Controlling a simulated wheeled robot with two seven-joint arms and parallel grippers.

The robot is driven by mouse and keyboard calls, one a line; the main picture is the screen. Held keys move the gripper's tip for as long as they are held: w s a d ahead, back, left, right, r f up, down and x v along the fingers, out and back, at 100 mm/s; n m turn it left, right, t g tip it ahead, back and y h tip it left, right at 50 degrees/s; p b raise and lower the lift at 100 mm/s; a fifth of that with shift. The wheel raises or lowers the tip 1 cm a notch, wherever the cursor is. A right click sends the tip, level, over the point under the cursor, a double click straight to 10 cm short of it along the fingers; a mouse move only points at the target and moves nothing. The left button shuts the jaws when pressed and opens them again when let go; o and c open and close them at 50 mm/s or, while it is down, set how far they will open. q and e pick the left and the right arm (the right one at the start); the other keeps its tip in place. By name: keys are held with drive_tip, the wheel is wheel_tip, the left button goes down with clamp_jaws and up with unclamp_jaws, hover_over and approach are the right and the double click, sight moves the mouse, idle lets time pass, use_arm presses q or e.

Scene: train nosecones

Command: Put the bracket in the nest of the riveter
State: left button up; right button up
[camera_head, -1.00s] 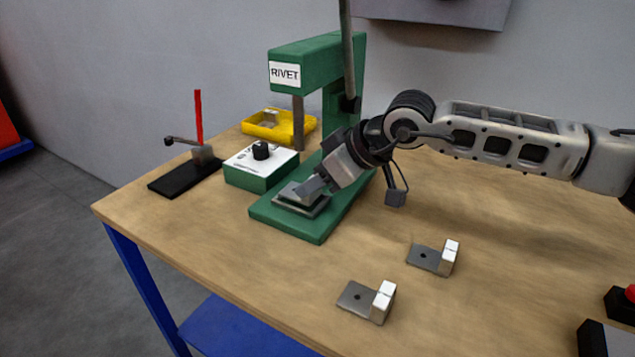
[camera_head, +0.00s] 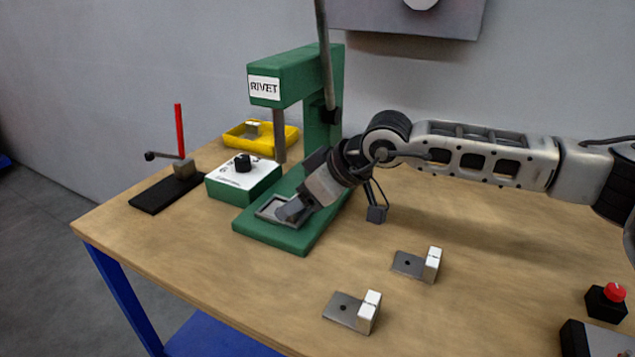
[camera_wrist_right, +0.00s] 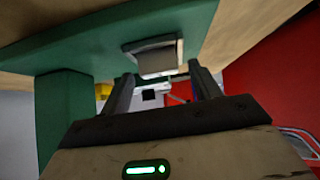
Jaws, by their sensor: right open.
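The green riveter (camera_head: 290,72) stands on the table. Its nest (camera_head: 262,212) is a grey rectangular frame on the green base, and also shows in the wrist view (camera_wrist_right: 131,45). My right gripper (camera_head: 291,209) reaches down at the nest's right side, partly covering it. Its fingers are apart in the wrist view (camera_wrist_right: 162,88), with the nest just beyond them. A grey surface shows inside the frame; I cannot tell whether it is the bracket. Two grey plates with a hole, a bracket (camera_head: 407,264) and another bracket (camera_head: 342,308), lie at white blocks. My left gripper is out of view.
A control box (camera_head: 243,180) with a black knob is left of the nest. Behind it is a yellow tray (camera_head: 284,146) with a small part. A black stand with a red handle (camera_head: 180,130) is further left. A red button (camera_head: 613,291) is at right.

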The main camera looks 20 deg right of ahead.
drive_tip(key=v, duration=0.3)
drive_tip(key=shift+d+r, duration=0.15)
drive_tip(key=shift+r, duration=0.05)
use_arm(q)
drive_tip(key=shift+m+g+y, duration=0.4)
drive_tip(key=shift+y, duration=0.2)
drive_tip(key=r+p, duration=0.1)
drive_tip(key=p, duration=0.3)
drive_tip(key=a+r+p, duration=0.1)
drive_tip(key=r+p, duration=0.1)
drive_tip(key=p, duration=0.2)
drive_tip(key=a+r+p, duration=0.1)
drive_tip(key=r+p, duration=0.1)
drive_tip(key=p, duration=0.2)
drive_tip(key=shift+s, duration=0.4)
use_arm(e)
drive_tip(key=v, duration=0.8)
drive_tip(key=shift+s+r, duration=0.2)
drive_tip(key=shift+s, duration=0.05)
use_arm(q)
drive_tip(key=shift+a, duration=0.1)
use_arm(e)
drive_tip(key=shift+d+f, duration=0.1)
